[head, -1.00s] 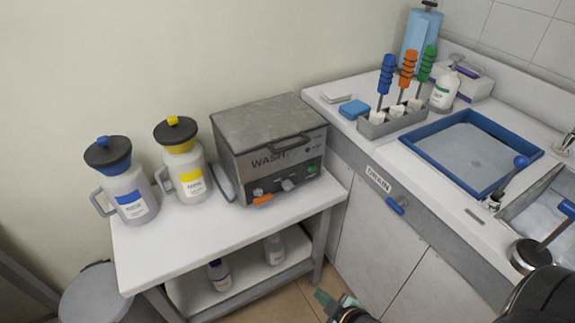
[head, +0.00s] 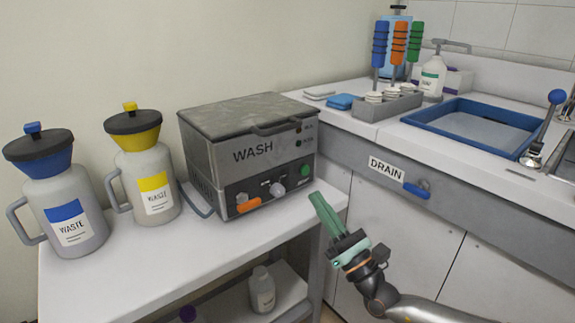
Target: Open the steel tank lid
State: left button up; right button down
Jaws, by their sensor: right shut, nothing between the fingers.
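The steel tank (head: 262,172) marked WASH stands on the white side table. Its grey lid (head: 245,113) lies flat and closed on top, with a dark handle (head: 285,127) along its front edge. The front panel has an orange switch, a knob and a green button. My right gripper (head: 322,203) is shut and empty, with green fingers pointing up and left. It is just right of the tank's front, below the level of the lid, and appears apart from it. My left gripper is out of view.
Two waste jugs, one blue-marked (head: 72,215) and one yellow-marked (head: 150,180), stand left of the tank. A counter with a blue-rimmed tray (head: 425,118), a rack of colored-handled tools (head: 388,106) and a DRAIN label (head: 386,169) is at right. A bottle (head: 262,290) stands on the lower shelf.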

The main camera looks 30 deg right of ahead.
jog(key=s+r+p+x, duration=0.1)
jog(key=r+p+x, duration=0.1)
jog(key=x, duration=1.1)
jog(key=shift+s+r, duration=0.2)
jog(key=shift+s, duration=0.1)
